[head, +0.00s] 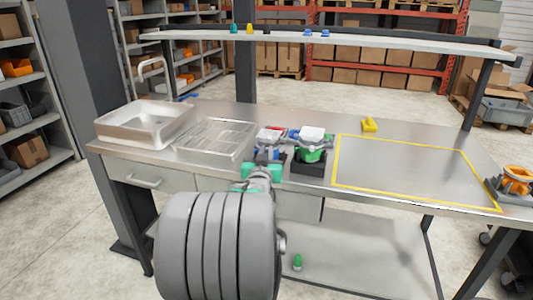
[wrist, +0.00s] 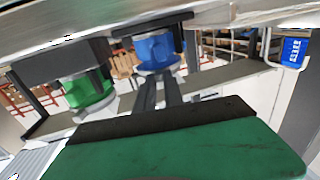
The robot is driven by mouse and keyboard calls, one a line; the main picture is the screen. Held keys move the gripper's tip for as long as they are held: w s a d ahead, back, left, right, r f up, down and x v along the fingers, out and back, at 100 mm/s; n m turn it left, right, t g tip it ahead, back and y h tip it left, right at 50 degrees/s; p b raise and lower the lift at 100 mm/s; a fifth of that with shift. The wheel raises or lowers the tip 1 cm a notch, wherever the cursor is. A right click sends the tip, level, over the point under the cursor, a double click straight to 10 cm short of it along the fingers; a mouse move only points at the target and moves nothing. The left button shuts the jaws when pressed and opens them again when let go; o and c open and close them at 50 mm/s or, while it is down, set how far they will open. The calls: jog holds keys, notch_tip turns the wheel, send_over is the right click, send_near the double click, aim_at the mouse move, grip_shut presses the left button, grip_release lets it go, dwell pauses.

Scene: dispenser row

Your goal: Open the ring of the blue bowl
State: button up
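The blue bowl (head: 267,154) stands near the front edge of the bench, in a dark holder, with a grey ring part and a red-and-white top above it. In the head view my green gripper body (head: 258,171) and arm cover the bowl's lower front.
A green bowl (head: 311,155) with a white top stands close on the right; it also shows in the wrist view (wrist: 88,88). A wire rack (head: 213,138) and sink (head: 147,124) lie left. A shelf (head: 330,40) runs above.

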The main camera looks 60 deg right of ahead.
aim_at(275, 146)
grip_shut()
jog(key=shift+s, duration=0.2)
jog(key=shift+s+d+f+n+t+y+b, duration=0.25)
jog(key=shift+s+n+t+y+b, duration=0.2)
jog(key=shift+n+t+b, duration=0.4)
jog(key=n+t+y+b, duration=0.1)
jog(key=b, duration=0.2)
jog(key=s+d+n+t+y+b, duration=0.1)
jog(key=t+b, duration=0.1)
jog(key=shift+s+f+t+b, duration=0.25)
jog(key=shift+f+b, duration=0.1)
jog(key=shift+b, duration=0.05)
jog(key=shift+s+d+r+n+t+y+b, duration=0.1)
jog(key=shift+s+d+n+t+y+b, duration=0.05)
jog(key=shift+n+t+y+b, duration=0.3)
jog(key=shift+s+d+r+n+t+y+b, duration=0.1)
jog(key=shift+s+d+n+t+y+b, duration=0.15)
jog(key=shift+t+b, duration=0.3)
jog(key=shift+s+d+r+n+t+y+b, duration=0.15)
jog(key=shift+n+t+y+b, duration=0.1)
jog(key=shift+n+t+y, duration=0.25)
jog(key=shift+w+d+r+n+t+y+b, duration=0.1)
jog(key=shift+n+t+y+b, duration=0.2)
jog(key=shift+y, duration=0.25)
jog(key=shift+r, duration=0.1)
